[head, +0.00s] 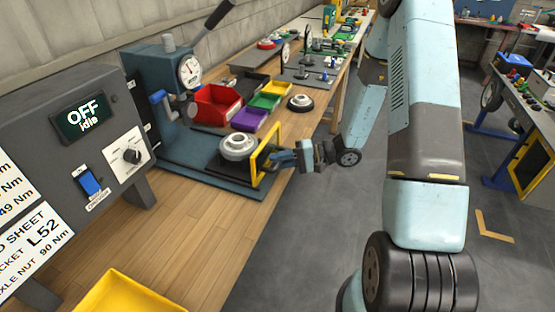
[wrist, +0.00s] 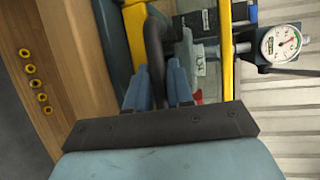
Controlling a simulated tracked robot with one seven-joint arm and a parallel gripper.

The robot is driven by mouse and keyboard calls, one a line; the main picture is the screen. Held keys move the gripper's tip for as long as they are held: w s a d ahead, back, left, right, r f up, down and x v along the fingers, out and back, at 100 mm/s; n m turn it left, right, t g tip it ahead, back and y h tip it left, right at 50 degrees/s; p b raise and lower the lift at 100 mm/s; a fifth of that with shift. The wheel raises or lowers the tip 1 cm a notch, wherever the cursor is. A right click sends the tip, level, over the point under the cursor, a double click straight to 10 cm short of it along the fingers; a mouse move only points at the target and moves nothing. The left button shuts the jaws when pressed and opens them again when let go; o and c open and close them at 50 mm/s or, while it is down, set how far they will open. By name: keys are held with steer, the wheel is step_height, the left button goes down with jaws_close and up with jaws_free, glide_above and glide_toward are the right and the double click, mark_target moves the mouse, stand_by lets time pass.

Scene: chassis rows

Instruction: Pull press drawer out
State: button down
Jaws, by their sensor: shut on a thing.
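The blue press (head: 160,75) stands on the wooden bench, with a dial gauge on its head. Its drawer (head: 205,145) carries a round grey metal part (head: 238,147) and has a yellow frame (head: 262,150) at its front edge. My gripper (head: 283,160) is at that front edge, low beside the frame. In the wrist view, my blue fingers (wrist: 157,88) are closed around a dark bar, the drawer handle (wrist: 154,45). The gauge (wrist: 280,42) shows at the upper right there. The exact finger contact is partly hidden in the head view.
Red (head: 215,105), purple (head: 248,118) and green bins sit behind the drawer. A round part on a black base (head: 300,103) stands near the bench edge. A grey control box (head: 85,150) reads "OFF idle". A yellow tray (head: 125,295) is at the front.

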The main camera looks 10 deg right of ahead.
steer(key=shift+s+f, duration=0.15)
steer(key=shift+f, duration=0.05)
steer(key=c, duration=1.3)
jaws_free()
steer(key=shift+c, duration=0.2)
steer(key=shift+o, duration=1.2)
steer(key=shift+w, duration=0.2)
steer(key=shift+w+r, duration=0.1)
steer(key=v, duration=1.3)
steer(key=shift+d, duration=0.4)
steer(key=shift+r, duration=0.1)
